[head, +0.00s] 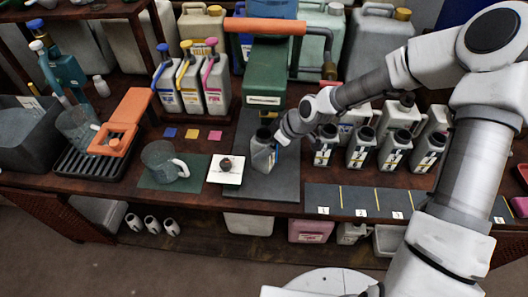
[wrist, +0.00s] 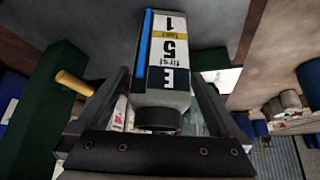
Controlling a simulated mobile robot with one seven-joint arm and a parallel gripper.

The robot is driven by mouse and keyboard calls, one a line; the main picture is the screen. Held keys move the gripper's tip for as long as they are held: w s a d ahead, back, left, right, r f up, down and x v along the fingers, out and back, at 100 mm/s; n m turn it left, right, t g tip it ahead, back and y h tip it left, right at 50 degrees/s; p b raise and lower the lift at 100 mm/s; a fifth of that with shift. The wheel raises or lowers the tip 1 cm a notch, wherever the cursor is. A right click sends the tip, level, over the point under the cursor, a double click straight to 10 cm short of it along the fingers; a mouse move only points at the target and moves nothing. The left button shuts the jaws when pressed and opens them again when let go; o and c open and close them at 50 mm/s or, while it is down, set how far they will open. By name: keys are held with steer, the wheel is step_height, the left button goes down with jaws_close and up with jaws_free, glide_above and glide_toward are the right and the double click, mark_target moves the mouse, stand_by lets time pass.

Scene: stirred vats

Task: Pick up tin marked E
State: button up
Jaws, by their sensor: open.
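The tin marked E (head: 262,152) is a grey tin with a dark mouth. It stands on the dark mat in front of the green machine. My gripper (head: 277,143) is at the tin's right side in the head view. In the wrist view my gripper (wrist: 160,82) has one open finger on each side of the tin. I cannot tell whether either finger touches it.
Several similar grey tins (head: 360,148) stand in a row to the right. A numbered dark strip (head: 350,198) lies in front of them. A white card (head: 222,178) with a small round thing and a glass jug (head: 160,160) are to the left. The green machine (head: 266,75) rises behind.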

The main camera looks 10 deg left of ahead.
steer(key=shift+x, duration=0.85)
jaws_close()
